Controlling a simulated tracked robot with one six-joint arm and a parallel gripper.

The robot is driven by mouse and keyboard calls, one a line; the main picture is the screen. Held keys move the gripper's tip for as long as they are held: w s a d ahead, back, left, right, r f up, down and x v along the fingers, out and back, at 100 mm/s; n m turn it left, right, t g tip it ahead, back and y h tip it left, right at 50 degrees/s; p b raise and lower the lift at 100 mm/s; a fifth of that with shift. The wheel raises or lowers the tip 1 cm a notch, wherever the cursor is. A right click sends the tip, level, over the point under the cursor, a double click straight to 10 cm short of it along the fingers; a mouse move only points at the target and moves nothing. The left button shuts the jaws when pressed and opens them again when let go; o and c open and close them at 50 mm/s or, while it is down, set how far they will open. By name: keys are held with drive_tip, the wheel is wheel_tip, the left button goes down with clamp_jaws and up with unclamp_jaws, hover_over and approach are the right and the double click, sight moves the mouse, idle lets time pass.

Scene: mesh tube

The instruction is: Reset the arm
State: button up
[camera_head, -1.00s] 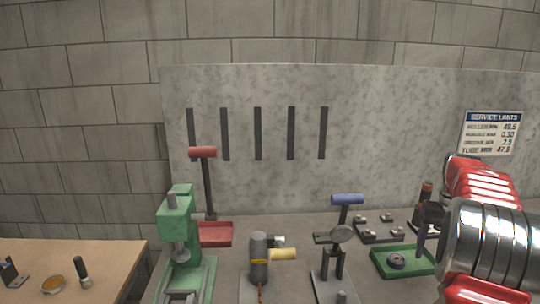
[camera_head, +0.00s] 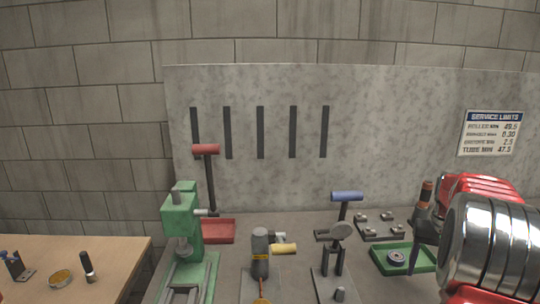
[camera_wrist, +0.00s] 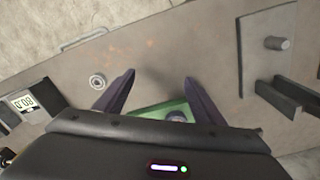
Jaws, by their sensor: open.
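My arm comes in at the right of the head view, in red and chrome. My gripper (camera_wrist: 159,78) shows in the wrist view as two dark fingers spread apart, with nothing held between them. Beyond and below the fingers is a green tray (camera_wrist: 150,109), partly hidden by my gripper body. The same kind of green tray (camera_head: 418,266) lies on the bench in the head view, with a ring-shaped part (camera_head: 396,258) in it.
A green press (camera_head: 183,232), a red tray (camera_head: 217,232), a grey cylinder (camera_head: 260,255) and a blue-handled tool (camera_head: 347,197) crowd the bench. A slotted grey panel (camera_head: 375,120) stands behind. A wooden table (camera_head: 110,255) is at left. A small ring (camera_wrist: 97,82) lies left of my fingers.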

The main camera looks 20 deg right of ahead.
drive_tip(key=s+a+r+n+t, duration=0.1)
drive_tip(key=s+a, duration=0.3)
drive_tip(key=a, duration=1)
drive_tip(key=s+a+r+n+t, duration=0.2)
drive_tip(key=s+a+r+n, duration=0.2)
drive_tip(key=a, duration=1)
drive_tip(key=s+a+r+n+t, duration=0.2)
drive_tip(key=s+a, duration=0.2)
drive_tip(key=a, duration=1.1)
drive_tip(key=shift+s+r+n, duration=0.25)
drive_tip(key=shift+n, duration=0.15)
